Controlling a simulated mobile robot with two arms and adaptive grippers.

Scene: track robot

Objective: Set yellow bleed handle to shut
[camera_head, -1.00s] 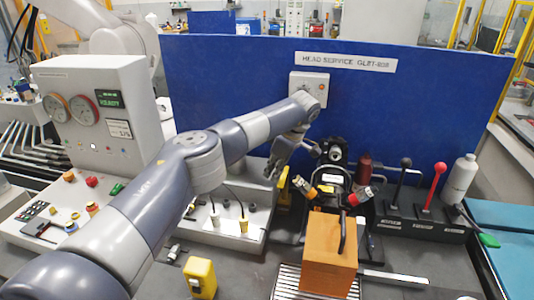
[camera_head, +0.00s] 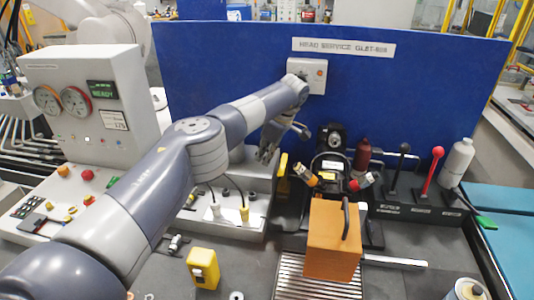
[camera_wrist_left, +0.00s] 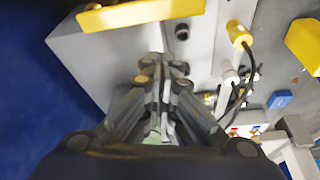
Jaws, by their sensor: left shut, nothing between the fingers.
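A yellow upright bar (camera_head: 283,166), which looks like the yellow bleed handle, stands at the right side of the grey box behind the front panel. A yellow bar also crosses the top of the left wrist view (camera_wrist_left: 140,13), probably the same one. My left gripper (camera_head: 263,156) is shut and empty, pointing down just left of the yellow bar and apart from it. In the left wrist view its closed fingers (camera_wrist_left: 161,72) lie over the grey box, below the yellow bar. The handle's pivot and markings are hidden. My right gripper is not in view.
A blue panel (camera_head: 220,60) stands behind. Right of the yellow bar are a black fixture, an orange block (camera_head: 332,245), and black (camera_head: 400,165) and red (camera_head: 433,170) levers. A yellow block (camera_head: 203,268) sits in front. A gauge cabinet (camera_head: 85,65) stands left.

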